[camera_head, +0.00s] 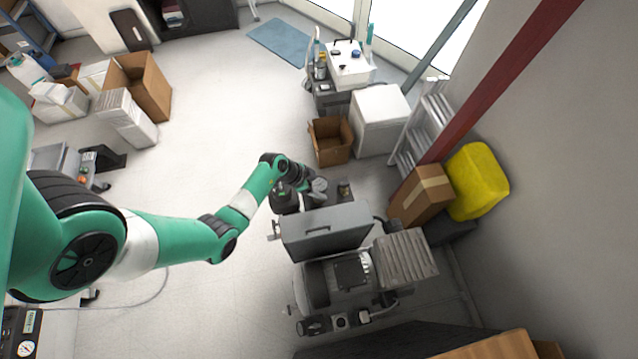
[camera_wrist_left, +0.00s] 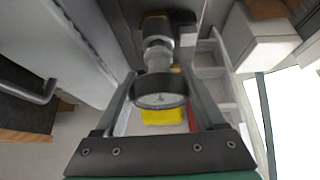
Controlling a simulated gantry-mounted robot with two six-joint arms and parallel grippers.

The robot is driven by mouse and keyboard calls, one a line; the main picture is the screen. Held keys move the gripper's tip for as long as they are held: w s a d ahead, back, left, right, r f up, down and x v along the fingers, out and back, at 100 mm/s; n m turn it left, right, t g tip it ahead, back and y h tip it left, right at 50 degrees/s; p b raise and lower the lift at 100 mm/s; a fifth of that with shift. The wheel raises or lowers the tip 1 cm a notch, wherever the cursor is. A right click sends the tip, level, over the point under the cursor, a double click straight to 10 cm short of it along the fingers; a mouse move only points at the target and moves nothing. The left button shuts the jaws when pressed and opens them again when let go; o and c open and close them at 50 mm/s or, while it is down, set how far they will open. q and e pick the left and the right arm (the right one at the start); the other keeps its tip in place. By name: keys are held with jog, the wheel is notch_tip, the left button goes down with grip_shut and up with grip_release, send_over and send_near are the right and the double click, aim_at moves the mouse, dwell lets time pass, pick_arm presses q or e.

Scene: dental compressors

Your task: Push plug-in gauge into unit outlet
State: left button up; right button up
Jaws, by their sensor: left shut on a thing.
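The plug-in gauge (camera_wrist_left: 160,92) is a round dial with a dark rim and a pale face. My left gripper (camera_wrist_left: 162,100) is shut on it, one finger on each side. A silvery fitting (camera_wrist_left: 157,50) lies behind the dial, in line with a brass-toned part (camera_wrist_left: 155,24). I cannot tell whether the gauge's plug is seated in the outlet. In the head view my left gripper (camera_head: 306,187) is at the far end of the grey compressor unit (camera_head: 325,232), with the small dial (camera_head: 319,185) at its tip. My right gripper is in neither view.
The unit's grey housing stands close beside the gripper. A cardboard box (camera_head: 331,142) and a white cabinet (camera_head: 380,118) stand beyond. A brown carton (camera_head: 420,195), a yellow bin (camera_head: 476,182) and a ladder (camera_head: 425,128) are at the right.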

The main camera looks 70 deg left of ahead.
pick_arm(q)
jog(key=shift+f, duration=0.65)
jog(key=o, duration=1.5)
jog(key=shift+c, duration=0.2)
jog(key=shift+r, duration=0.1)
jog(key=d+p+v, duration=0.1)
jog(key=p+v, duration=0.5)
jog(key=v, duration=0.5)
jog(key=shift+a+r, duration=0.25)
jog(key=shift+a, duration=0.2)
jog(key=shift+s, duration=0.1)
